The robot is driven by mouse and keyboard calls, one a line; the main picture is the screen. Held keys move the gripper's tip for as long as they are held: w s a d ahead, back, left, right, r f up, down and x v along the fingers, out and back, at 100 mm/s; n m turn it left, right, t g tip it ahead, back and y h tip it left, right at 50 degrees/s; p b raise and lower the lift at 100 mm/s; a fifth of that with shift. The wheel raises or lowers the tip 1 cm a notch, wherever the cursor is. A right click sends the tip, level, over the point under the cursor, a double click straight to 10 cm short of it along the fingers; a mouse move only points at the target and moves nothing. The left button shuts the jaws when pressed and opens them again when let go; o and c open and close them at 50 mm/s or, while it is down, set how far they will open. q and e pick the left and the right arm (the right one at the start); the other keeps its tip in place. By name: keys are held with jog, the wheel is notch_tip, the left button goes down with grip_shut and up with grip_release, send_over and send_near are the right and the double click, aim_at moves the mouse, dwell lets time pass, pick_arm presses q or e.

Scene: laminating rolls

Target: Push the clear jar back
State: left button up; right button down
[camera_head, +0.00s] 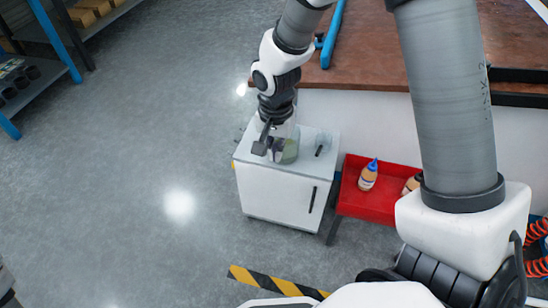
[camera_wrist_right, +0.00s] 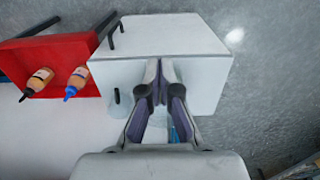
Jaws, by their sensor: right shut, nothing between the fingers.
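A clear see-through jar (camera_head: 291,152) with a greenish lower part stands on the white cabinet (camera_head: 256,166), close to my right gripper (camera_head: 278,147). The gripper points down over the cabinet top and partly overlaps the jar, so I cannot tell whether they touch. In the right wrist view, the right gripper (camera_wrist_right: 168,66) has its two fingers together and empty above the cabinet (camera_wrist_right: 205,76). The jar is not clear there; only a pale bluish patch shows between the finger bases. My left gripper is not in view.
A small clear item with a dark part (camera_head: 320,148) stands right of the jar. A red tray (camera_head: 375,207) holding bottles (camera_head: 368,175) is beside the cabinet. A brown-topped table (camera_head: 365,62) is behind. Open floor lies left.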

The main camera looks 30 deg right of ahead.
aim_at(287, 141)
jog(key=w+d+f+b, duration=0.2)
jog(key=d+f+b, duration=0.1)
jog(key=f+b, duration=0.4)
notch_tip(287, 141, down, 2)
jog(key=shift+w+f, duration=0.1)
jog(key=shift+w, duration=0.15)
jog(key=shift+d, duration=0.1)
jog(key=shift+w+d+r+p, duration=0.2)
jog(key=shift+w+p, duration=0.05)
jog(key=shift+p, duration=0.15)
jog(key=w+d+p, duration=0.4)
jog(key=d, duration=0.1)
jog(key=shift+w+r+p, duration=0.1)
jog(key=shift+p, duration=0.3)
jog(key=shift+w+d, duration=0.15)
jog(key=shift+d, duration=0.1)
jog(key=shift+f, duration=0.3)
